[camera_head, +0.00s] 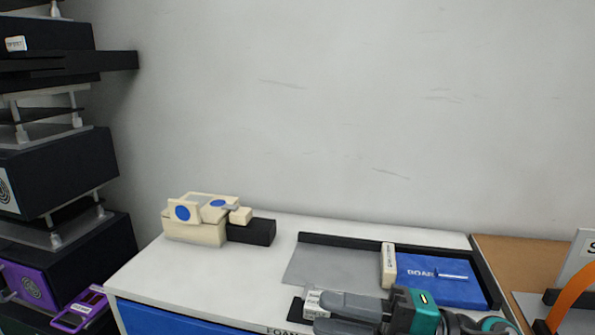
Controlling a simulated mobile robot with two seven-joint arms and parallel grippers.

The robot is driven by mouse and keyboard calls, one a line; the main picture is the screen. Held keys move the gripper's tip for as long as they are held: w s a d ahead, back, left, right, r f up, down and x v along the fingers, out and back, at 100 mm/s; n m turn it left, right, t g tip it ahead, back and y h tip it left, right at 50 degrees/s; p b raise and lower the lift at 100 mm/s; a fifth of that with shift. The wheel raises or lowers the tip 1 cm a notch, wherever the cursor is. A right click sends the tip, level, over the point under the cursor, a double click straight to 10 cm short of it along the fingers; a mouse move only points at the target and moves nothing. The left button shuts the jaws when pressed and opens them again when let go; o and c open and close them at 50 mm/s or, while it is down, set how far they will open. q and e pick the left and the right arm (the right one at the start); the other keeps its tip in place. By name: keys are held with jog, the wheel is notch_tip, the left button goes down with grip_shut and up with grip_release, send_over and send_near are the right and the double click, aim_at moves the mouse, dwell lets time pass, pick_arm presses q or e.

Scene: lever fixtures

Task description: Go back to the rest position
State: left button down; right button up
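My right gripper (319,312) is at the bottom edge of the head view, with its arm coming in from the right and its grey fingers pointing left. The fingers look a little apart, and I see nothing clearly held between them. It is over the front of the white worktop (195,278), in front of the grey-and-blue tray area. A small white labelled block (312,297) shows just by the fingertips; I cannot tell whether they touch it. My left gripper is not in view.
A cream fixture (195,232) with blue discs and a black block (252,232) stands at the back left. A blue panel (440,280) lies beside a cream bar (388,265). Black shelving (60,165) is at left; an orange curved part (570,300) is at right. The worktop's left front is clear.

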jog(key=w+d+f+m+t+h+p, duration=0.2)
jog(key=d+f+m+t+h, duration=0.4)
jog(key=m, duration=0.5)
jog(key=w+d+f+m+t+h+p, duration=0.1)
jog(key=d+f+m+t+h, duration=0.2)
jog(key=f+m+t+h, duration=0.45)
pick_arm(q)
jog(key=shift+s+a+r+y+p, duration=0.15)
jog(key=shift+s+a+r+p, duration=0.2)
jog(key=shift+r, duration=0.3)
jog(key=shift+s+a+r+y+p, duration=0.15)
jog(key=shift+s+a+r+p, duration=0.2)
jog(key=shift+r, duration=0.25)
pick_arm(e)
jog(key=s+d+f+m+g+h, duration=0.3)
jog(key=s+f+m+g, duration=0.3)
jog(key=s+f+m, duration=0.4)
notch_tip(320, 180, down, 3)
jog(key=shift+s+d+f+h, duration=0.1)
jog(key=shift+s+d+h, duration=0.15)
jog(key=shift+s+h, duration=0.15)
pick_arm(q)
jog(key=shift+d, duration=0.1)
pick_arm(e)
jog(key=shift+g, duration=0.25)
